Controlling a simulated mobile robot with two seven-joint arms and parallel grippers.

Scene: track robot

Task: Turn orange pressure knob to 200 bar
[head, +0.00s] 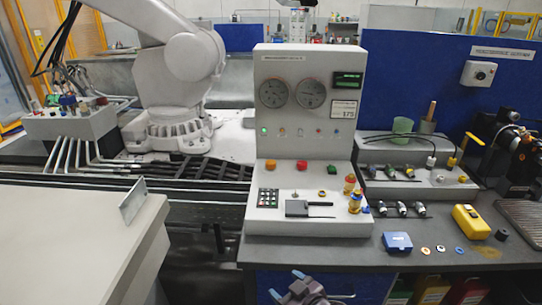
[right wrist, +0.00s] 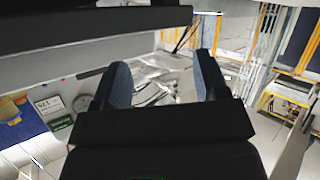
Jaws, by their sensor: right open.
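The grey control console (head: 262,120) stands in the middle of the head view, with two round gauges (head: 292,93) on its upright panel. The gauge readings are too small to tell. An orange button (head: 271,165) sits at the desk's upper left; I cannot tell which is the pressure knob. My right gripper (head: 297,289) is low at the bottom edge, in front of and apart from the console. Its fingers (right wrist: 165,82) are open and empty. My left gripper is out of view.
A red button (head: 302,164) and a green button (head: 331,169) sit on the console desk. A blue box (head: 397,242) and a yellow case (head: 471,221) lie on the bench to the right. A pale table (head: 60,245) fills the lower left. A large white robot arm (head: 185,60) stands behind.

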